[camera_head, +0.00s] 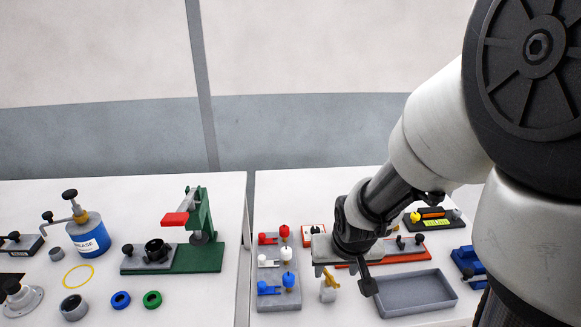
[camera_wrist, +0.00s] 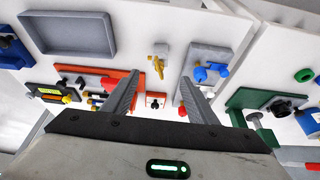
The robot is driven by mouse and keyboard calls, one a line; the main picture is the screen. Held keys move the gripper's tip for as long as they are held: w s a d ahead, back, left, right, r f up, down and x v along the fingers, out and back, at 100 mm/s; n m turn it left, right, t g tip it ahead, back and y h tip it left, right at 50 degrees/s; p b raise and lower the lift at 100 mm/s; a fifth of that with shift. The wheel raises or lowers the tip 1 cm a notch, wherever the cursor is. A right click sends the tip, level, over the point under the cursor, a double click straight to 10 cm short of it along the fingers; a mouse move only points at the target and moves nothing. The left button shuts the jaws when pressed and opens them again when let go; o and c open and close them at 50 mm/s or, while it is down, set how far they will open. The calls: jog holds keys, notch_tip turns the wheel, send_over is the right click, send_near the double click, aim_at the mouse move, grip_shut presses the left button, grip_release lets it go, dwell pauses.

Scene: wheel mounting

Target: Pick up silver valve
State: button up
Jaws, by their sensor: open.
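A small valve with a silver-white body and a yellow handle (camera_head: 327,294) stands on the white table, just right of a grey valve board. It also shows in the wrist view (camera_wrist: 160,49), a little beyond the fingertips and roughly in line with the gap between them. My gripper (camera_wrist: 161,76) is open and empty, with its two grey fingers spread apart. In the head view my gripper is above the table close to the valve, and the arm covers part of the area behind it. I cannot tell the exact height between fingers and valve.
The grey board (camera_head: 280,304) holds red, white and blue valves close by on the left. An empty grey tray (camera_head: 416,291) lies to the right. An orange-red tool board (camera_head: 404,257) is behind. A green clamp stand (camera_head: 201,258) stands on the left table, across a gap.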

aim_at(330, 278)
jog(key=b+x, duration=0.1)
jog(key=x, duration=0.4)
jog(key=shift+a+f, duration=0.1)
jog(key=shift+f, duration=0.2)
jog(key=shift+w+b+x, duration=0.2)
jog(key=shift+b+x, duration=0.1)
jog(key=shift+x, duration=1.3)
jog(key=shift+w+b+x, duration=0.15)
jog(key=shift+b+x, duration=0.1)
jog(key=shift+x, duration=1.35)
jog(key=shift+r, duration=0.15)
jog(key=c, duration=1.3)
jog(key=shift+r, duration=0.1)
jog(key=shift+c, duration=0.2)
